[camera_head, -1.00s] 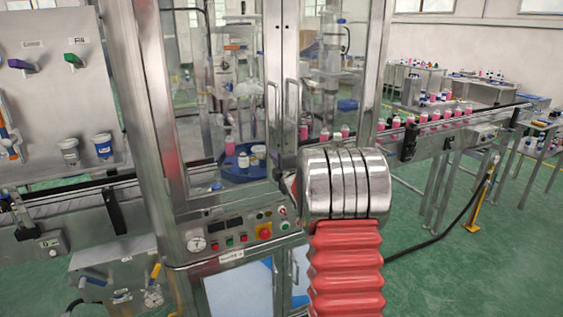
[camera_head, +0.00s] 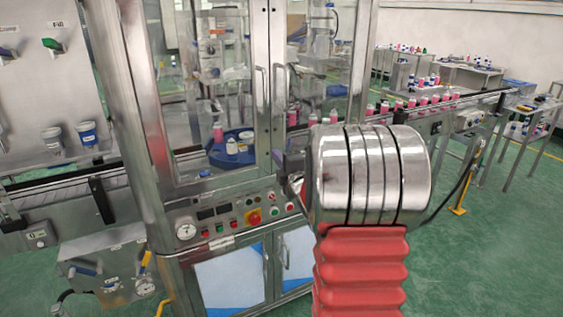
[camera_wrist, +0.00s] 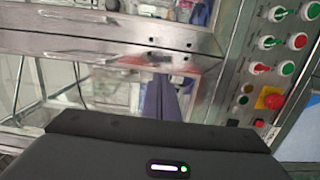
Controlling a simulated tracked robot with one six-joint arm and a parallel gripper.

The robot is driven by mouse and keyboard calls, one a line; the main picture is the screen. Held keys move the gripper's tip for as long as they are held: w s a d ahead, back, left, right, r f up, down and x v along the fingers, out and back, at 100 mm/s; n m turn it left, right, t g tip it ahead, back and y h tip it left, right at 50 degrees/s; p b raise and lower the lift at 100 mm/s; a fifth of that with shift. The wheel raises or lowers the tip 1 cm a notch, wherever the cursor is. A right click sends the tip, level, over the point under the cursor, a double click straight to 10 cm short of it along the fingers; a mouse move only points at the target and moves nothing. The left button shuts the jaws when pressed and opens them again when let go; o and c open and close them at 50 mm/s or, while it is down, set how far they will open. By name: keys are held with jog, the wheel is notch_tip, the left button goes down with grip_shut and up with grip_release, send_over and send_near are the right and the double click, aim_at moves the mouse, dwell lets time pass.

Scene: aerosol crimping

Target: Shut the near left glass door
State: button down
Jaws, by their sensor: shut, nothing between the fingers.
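The near left glass door (camera_head: 196,183) is a tall metal-framed pane on the crimping machine's front, with a vertical bar handle (camera_head: 264,100) on its right edge. It stands close to the right glass door, whose handle (camera_head: 280,100) is beside it. I cannot tell whether a gap remains. My gripper (camera_wrist: 160,85) is shut and empty in the wrist view, its bluish fingers pointing at the machine front. In the head view my arm hides most of it; a dark part shows by the lower door edges. I cannot tell if it touches the door.
Below the doors is a control panel (camera_head: 225,212) with several buttons and a red stop button (camera_head: 254,217). A blue round tray (camera_head: 222,153) with bottles is behind the glass. A conveyor (camera_head: 440,112) with pink bottles runs right. Green floor (camera_head: 500,260) is open at right.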

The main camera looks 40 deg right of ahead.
jog(key=shift+v, duration=1.5)
jog(key=shift+d, duration=0.1)
